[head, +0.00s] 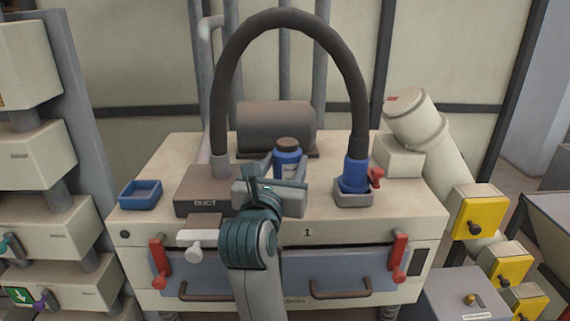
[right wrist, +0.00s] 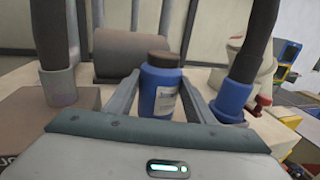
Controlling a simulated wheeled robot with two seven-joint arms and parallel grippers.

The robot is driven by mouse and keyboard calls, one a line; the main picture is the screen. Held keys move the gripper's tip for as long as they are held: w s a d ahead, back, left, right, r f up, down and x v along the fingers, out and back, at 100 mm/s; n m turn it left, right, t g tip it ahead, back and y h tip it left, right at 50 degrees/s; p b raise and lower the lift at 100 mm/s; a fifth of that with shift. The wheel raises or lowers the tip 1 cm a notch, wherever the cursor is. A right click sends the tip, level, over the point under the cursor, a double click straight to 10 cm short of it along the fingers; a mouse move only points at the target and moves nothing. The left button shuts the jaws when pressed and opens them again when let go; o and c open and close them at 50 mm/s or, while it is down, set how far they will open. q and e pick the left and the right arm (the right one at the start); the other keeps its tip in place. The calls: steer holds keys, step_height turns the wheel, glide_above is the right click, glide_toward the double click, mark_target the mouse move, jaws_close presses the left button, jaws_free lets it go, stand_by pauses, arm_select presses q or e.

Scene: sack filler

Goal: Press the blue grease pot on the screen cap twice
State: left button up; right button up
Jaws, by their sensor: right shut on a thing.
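The blue grease pot (head: 287,159) has a brown lid and a pale label. It is upright above or on the machine's cream top, behind the front edge; I cannot tell whether its base touches. My right gripper (head: 286,168) is shut on it, with one finger on each side. In the right wrist view the pot (right wrist: 160,92) stands between the two grey fingers (right wrist: 158,102). No part is plainly marked as the screen cap, so I cannot tell which it is. My left gripper is not in view.
A black hose (head: 290,18) arches from the DUCT block (head: 198,200) to a blue fitting (head: 355,172) with a red handle. A dark cylinder (head: 275,125) lies behind the pot. A blue tray (head: 141,194) sits at left. Red levers (head: 398,255) flank the front drawers.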

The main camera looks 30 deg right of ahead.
mark_target(285, 145)
steer(key=shift+f+b, duration=0.65)
steer(key=shift+f, duration=0.15)
stand_by(0.7)
steer(key=shift+r, duration=0.2)
steer(key=shift+r+p, duration=0.65)
steer(key=shift+p, duration=0.1)
steer(key=shift+f+b, duration=0.75)
steer(key=shift+f, duration=0.15)
stand_by(1.1)
steer(key=shift+r, duration=0.2)
steer(key=shift+r+p, duration=0.75)
steer(key=shift+p, duration=0.05)
steer(key=shift+r+p, duration=2.05)
steer(key=shift+r, duration=0.5)
